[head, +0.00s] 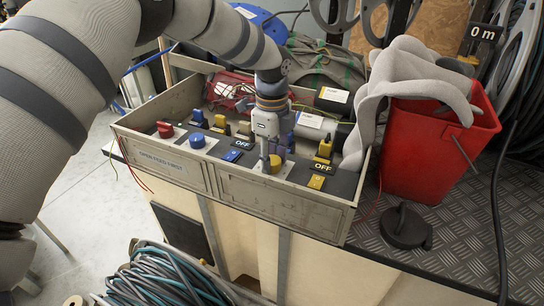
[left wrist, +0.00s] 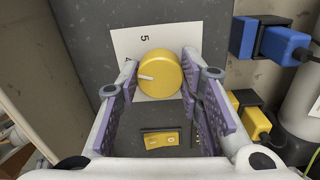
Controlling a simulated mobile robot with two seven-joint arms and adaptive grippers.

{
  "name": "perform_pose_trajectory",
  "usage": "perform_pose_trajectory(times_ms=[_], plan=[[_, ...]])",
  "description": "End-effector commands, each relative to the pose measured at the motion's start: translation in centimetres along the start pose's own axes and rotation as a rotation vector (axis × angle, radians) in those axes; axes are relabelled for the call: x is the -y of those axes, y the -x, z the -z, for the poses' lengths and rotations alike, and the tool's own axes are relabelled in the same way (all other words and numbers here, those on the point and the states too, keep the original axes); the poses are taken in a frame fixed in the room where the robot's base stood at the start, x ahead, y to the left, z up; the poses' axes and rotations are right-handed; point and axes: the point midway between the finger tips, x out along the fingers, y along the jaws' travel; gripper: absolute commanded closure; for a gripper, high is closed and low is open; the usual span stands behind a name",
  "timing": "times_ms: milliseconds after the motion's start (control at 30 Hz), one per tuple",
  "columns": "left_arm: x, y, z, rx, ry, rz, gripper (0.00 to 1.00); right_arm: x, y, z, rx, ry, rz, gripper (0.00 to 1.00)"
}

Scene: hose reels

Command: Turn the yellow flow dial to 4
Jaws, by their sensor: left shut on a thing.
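The yellow flow dial (head: 276,163) is a round knob on the dark panel in the long box. In the left wrist view the dial (left wrist: 165,72) has a white pointer mark on its left side, pointing left. A white card (left wrist: 130,46) behind it shows a 5 and, nearer the dial's upper left, a 4; other marks are hidden. The pointer lies a little below the 4 in that view. My left gripper (left wrist: 159,82) is shut on the dial, one purple-padded finger on each side. My left gripper (head: 268,150) reaches down from above in the head view. My right gripper is out of view.
A blue knob (head: 197,141), a red knob (head: 165,130) and yellow switches (head: 324,150) share the panel. The box's front wall (head: 280,199) stands close to the dial. A red bucket (head: 430,150) with grey cloth stands at right. Coiled hoses (head: 160,278) lie below.

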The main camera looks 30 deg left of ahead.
Motion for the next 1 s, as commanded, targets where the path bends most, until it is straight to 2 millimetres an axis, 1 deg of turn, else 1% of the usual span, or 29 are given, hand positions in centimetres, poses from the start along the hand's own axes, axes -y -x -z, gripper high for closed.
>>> perform_pose_trajectory(times_ms=[167, 200, 267, 300, 533, 633, 733, 900, 1000], plan=[[0.0, 0.0, 0.0, 0.001, 0.001, -0.001, 0.94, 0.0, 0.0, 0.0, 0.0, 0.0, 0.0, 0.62], [0.0, 0.0, 0.0, 0.001, 0.001, -0.001, 0.62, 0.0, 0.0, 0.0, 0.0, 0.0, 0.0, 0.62], [0.0, 0.0, 0.0, 0.001, 0.001, -0.001, 0.48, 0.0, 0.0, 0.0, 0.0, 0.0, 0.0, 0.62], [0.0, 0.0, 0.0, 0.0, 0.001, -0.001, 0.46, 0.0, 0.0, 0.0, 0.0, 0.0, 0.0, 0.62], [0.0, 0.0, 0.0, 0.0, 0.001, 0.0, 0.46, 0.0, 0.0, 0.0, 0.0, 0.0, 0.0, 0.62], [0.1, 0.7, 0.0, 0.0, 0.002, 0.002, 0.46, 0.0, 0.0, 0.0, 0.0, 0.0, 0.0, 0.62], [0.1, 2.9, 0.0, 0.001, 0.002, 0.006, 0.46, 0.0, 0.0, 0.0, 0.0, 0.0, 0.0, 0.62], [0.1, 7.6, 0.0, 0.0, 0.001, 0.004, 0.46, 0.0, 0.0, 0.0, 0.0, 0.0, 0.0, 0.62], [0.1, 9.8, 0.0, 0.001, 0.001, 0.004, 0.46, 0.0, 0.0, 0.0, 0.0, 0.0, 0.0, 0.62]])
